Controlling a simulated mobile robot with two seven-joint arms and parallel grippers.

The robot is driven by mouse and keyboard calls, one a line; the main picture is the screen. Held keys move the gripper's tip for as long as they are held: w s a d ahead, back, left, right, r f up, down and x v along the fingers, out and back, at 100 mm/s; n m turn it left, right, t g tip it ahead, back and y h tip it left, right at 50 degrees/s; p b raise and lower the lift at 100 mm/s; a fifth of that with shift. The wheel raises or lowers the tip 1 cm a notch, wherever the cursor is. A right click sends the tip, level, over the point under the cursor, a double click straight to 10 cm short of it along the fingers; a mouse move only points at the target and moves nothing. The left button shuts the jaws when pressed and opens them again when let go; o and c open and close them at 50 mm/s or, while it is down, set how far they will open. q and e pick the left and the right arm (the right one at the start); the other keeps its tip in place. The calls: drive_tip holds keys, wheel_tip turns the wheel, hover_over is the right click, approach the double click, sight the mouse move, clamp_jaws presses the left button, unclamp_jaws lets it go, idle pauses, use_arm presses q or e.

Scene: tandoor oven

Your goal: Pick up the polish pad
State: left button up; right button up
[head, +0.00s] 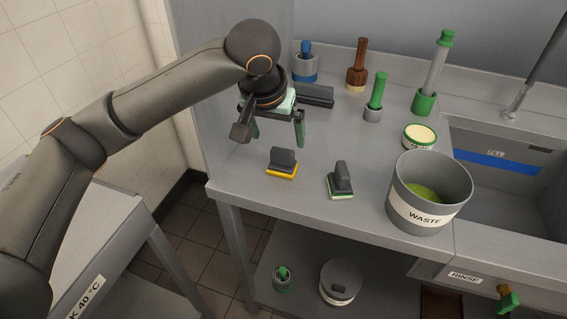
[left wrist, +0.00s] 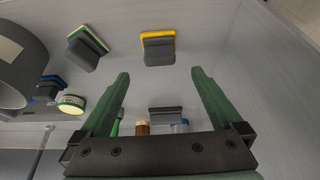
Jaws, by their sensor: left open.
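Two pads with dark grey handles lie on the steel counter; no label shows which is the polish pad. One has a yellow base (head: 283,165); the other has a green and white base (head: 341,181), to its right and nearer the front edge. My left gripper (head: 278,138) is open and empty, pointing down above the counter, behind the yellow-based pad. In the left wrist view the yellow-based pad (left wrist: 158,49) shows beyond the open fingertips (left wrist: 160,73), apart from them. The green-edged pad (left wrist: 86,48) is left of the fingers there. My right gripper is not seen.
A grey waste bucket (head: 420,210) stands right of the pads, beside the sink (head: 512,180). A dark grey block (head: 316,95), brushes with upright handles (head: 357,68) and a round tin (head: 420,136) stand farther back. The counter's left front is clear.

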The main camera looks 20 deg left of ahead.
sight(283, 149)
use_arm(q)
drive_tip(key=x, duration=0.8)
drive_tip(key=shift+w+f+b, duration=0.25)
drive_tip(key=shift+f+b, duration=0.05)
drive_tip(key=shift+f, duration=0.05)
drive_tip(key=c, duration=1.4)
drive_tip(key=shift+r, duration=0.15)
drive_tip(key=shift+r, duration=0.55)
drive_tip(key=s+d+r+p, duration=0.1)
drive_tip(key=s+d+r, duration=0.8)
drive_tip(key=s+r, duration=0.1)
drive_tip(key=shift+d+r, duration=0.3)
drive_tip(key=shift+r, duration=0.55)
drive_tip(key=shift+s, duration=0.15)
